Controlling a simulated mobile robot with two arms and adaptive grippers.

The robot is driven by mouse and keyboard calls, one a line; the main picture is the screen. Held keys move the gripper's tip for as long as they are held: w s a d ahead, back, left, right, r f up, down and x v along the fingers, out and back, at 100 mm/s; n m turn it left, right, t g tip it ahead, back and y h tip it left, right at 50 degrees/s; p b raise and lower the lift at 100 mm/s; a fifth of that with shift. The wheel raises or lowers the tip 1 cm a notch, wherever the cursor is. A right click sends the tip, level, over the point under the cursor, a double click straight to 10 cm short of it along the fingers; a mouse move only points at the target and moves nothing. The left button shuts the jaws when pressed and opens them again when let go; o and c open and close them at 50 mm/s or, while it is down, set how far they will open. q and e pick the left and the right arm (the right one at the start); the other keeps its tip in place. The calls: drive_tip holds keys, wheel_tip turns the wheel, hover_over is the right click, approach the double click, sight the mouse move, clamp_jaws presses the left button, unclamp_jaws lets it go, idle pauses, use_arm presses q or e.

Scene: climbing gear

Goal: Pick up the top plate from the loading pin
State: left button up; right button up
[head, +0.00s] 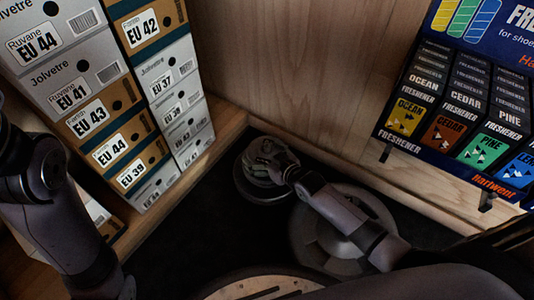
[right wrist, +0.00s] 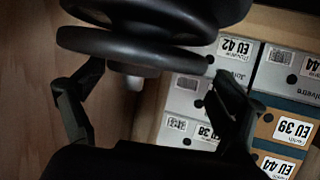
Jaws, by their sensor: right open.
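A small dark plate stack (head: 248,187) stands near the back corner in the head view. My right gripper (head: 268,158) is over it and hides most of its top. In the right wrist view, which is upside down, the top plate (right wrist: 120,45) shows edge-on, with another plate (right wrist: 165,15) beyond it. A short pale loading pin (right wrist: 134,84) sticks out from the top plate towards the gripper. My right gripper (right wrist: 157,82) is open, its fingers on either side of the pin; I cannot tell whether they touch the plate. My left arm shows, but its gripper is out of view.
A larger grey disc (head: 310,240) lies beneath my right forearm. A round wooden-topped thing (head: 235,287) is at the bottom edge. Stacked shoe boxes (head: 105,95) stand at left, and a freshener display (head: 460,110) at right. Wooden walls (head: 290,60) close off the back.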

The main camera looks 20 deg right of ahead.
drive_tip(key=shift+a, duration=0.1)
drive_tip(key=c, duration=1.7)
drive_tip(key=shift+w+r, duration=0.1)
drive_tip(key=shift+r, duration=0.2)
drive_tip(key=shift+c, duration=0.5)
drive_tip(key=shift+r, duration=0.1)
